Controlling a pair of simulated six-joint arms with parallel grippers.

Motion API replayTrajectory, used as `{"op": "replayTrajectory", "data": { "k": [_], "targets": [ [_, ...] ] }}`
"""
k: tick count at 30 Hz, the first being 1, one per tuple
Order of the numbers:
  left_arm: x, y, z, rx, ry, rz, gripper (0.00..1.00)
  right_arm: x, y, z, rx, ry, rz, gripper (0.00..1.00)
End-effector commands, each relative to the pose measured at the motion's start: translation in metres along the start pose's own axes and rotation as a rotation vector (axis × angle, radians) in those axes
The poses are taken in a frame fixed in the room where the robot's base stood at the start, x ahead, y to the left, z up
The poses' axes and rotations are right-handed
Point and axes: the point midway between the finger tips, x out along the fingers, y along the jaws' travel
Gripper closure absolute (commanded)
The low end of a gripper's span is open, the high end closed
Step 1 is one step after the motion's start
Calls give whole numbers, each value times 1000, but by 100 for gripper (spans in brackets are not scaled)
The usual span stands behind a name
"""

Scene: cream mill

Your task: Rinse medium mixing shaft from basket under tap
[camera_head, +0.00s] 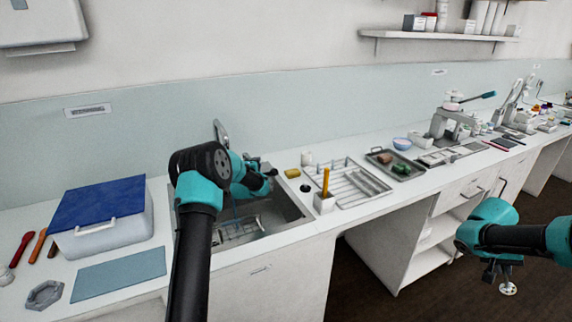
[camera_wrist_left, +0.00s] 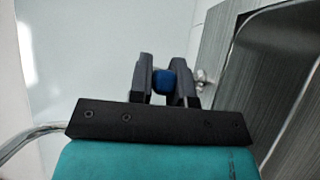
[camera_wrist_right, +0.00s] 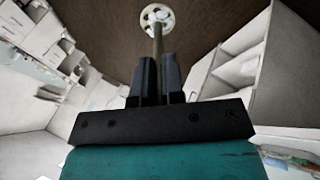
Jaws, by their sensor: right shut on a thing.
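My right gripper (camera_head: 496,268) is shut on a thin metal shaft. The shaft's pale round slotted end (camera_head: 508,289) hangs below the fingers in the head view. In the right wrist view the shaft (camera_wrist_right: 157,42) runs out beyond the closed fingers (camera_wrist_right: 157,78) to the disc (camera_wrist_right: 157,18). My left gripper (camera_head: 264,172) is over the sink (camera_head: 292,208), by the tap (camera_head: 220,132). In the left wrist view a small blue piece (camera_wrist_left: 163,80) lies between its fingers; whether they grip it is unclear. A wire basket (camera_head: 240,232) is in the sink, partly hidden by my left arm.
A blue-lidded white box (camera_head: 100,240) and a blue mat (camera_head: 118,274) lie left of the sink. A drying rack (camera_head: 350,184), a white holder (camera_head: 324,204) and a tray (camera_head: 396,165) stand to its right. My right arm is over open floor before the counter.

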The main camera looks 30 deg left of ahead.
Motion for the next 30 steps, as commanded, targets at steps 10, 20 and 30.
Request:
{"op": "replayTrajectory", "data": {
  "k": [10,20,30],
  "targets": [
    [0,-1,0,0,-1,-1,60,0,0,0,0,0,0,100],
    [-8,-1,0,0,-1,-2,60,0,0,0,0,0,0,100],
    [-52,0,0,0,-1,-2,60,0,0,0,0,0,0,100]
  ]
}}
